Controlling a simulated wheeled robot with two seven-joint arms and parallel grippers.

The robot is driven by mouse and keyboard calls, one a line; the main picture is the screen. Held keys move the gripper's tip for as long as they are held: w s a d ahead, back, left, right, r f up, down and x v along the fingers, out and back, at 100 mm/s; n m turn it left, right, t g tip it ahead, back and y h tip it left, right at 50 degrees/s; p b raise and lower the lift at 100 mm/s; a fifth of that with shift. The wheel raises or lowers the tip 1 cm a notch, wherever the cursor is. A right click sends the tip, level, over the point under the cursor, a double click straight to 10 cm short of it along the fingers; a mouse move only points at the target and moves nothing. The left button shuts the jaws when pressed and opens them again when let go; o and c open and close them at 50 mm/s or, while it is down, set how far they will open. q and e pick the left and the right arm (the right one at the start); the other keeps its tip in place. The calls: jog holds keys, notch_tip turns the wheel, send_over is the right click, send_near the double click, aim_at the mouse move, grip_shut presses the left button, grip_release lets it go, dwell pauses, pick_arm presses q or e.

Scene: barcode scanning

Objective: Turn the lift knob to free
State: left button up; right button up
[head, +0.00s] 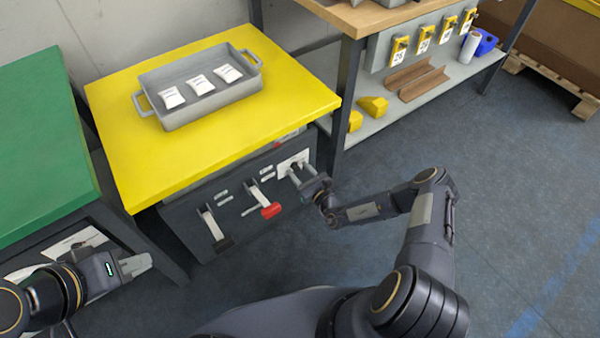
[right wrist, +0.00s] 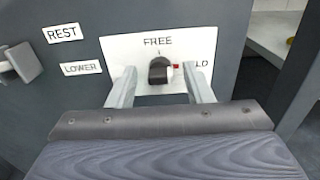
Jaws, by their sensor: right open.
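The lift knob (right wrist: 158,71) is a black knob on a white plate (right wrist: 203,42) on the dark front panel. A small red mark shows at the knob's right side, toward LO. My right gripper (right wrist: 160,82) is open, one finger on each side of the knob with gaps between. In the head view the right gripper (head: 302,176) is at the panel's right end and largely hides the knob. My left gripper (head: 134,265) is at lower left, away from the panel; its finger opening is unclear.
Labels REST (right wrist: 62,33) and LOWER (right wrist: 80,68) are left of the plate. A lever with a red handle (head: 271,210) and one with a black handle (head: 224,244) stick out left of my right gripper. A grey tray (head: 205,112) with white packets sits on the yellow top (head: 120,150).

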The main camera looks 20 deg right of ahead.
jog(key=shift+w, duration=0.2)
jog(key=c, duration=1)
jog(key=shift+o, duration=0.2)
jog(key=shift+s+a+r+n+p, duration=0.1)
jog(key=shift+n+p, duration=0.75)
jog(key=shift+n, duration=0.05)
jog(key=shift+a+r+n+p, duration=0.1)
jog(key=shift+n+p, duration=0.75)
jog(key=shift+n, duration=0.05)
jog(key=n+p, duration=0.3)
jog(key=n, duration=0.1)
jog(key=shift+f+n, duration=0.1)
jog(key=shift+n, duration=0.2)
jog(key=n+p, duration=0.3)
jog(key=n, duration=0.2)
jog(key=shift+f, duration=0.15)
jog(key=shift+f+n+p, duration=0.15)
jog(key=shift+n+p, duration=0.8)
jog(key=shift+n, duration=1.45)
